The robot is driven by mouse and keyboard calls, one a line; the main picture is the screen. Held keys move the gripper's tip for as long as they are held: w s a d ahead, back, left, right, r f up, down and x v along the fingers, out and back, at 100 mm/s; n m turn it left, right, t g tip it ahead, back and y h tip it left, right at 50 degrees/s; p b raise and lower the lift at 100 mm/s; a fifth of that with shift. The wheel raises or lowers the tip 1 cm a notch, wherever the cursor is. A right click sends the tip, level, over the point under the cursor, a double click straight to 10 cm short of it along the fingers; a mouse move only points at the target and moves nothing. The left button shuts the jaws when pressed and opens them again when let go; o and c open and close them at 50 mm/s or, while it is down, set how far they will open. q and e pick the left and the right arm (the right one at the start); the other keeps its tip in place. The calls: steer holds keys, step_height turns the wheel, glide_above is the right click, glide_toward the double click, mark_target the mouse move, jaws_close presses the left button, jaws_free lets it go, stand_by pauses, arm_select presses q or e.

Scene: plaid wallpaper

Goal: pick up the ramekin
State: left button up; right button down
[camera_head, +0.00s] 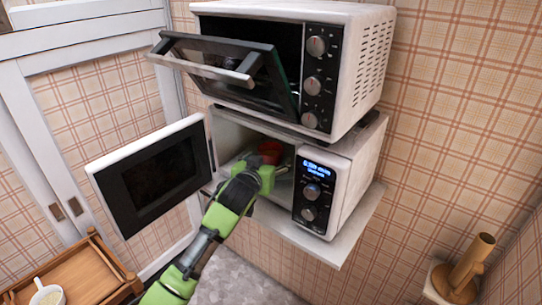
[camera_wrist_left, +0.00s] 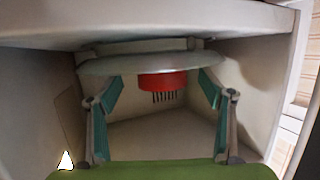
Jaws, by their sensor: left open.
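The red ramekin (camera_head: 270,148) is inside the lower microwave, partly hidden by my left gripper in the head view. In the left wrist view, which appears upside down, the ramekin (camera_wrist_left: 163,80) sits on the round glass turntable (camera_wrist_left: 110,66). My left gripper (camera_head: 264,166) reaches into the microwave's opening. Its two teal-padded fingers (camera_wrist_left: 160,88) are spread open to either side of the ramekin's outline, with visible gaps. The ramekin appears a little beyond the fingertips; exact depth is hard to tell. My right gripper is not in view.
The lower microwave's door (camera_head: 155,175) hangs open to the left, and its control panel (camera_head: 313,190) borders the opening at right. An oven (camera_head: 350,60) with a lowered door (camera_head: 225,75) stands above. A wooden tray (camera_head: 85,275) with a cup (camera_head: 48,293) is lower left.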

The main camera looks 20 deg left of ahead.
mark_target(273, 153)
arm_select(q)
steer(key=shift+w+a+p, duration=0.1)
steer(key=shift+w+p, duration=0.3)
steer(key=shift+w, duration=0.2)
steer(key=shift+f+p+x, duration=0.25)
steer(key=shift+p+x, duration=0.3)
steer(key=shift+x, duration=1.45)
steer(key=shift+s, duration=0.1)
steer(key=c, duration=1.3)
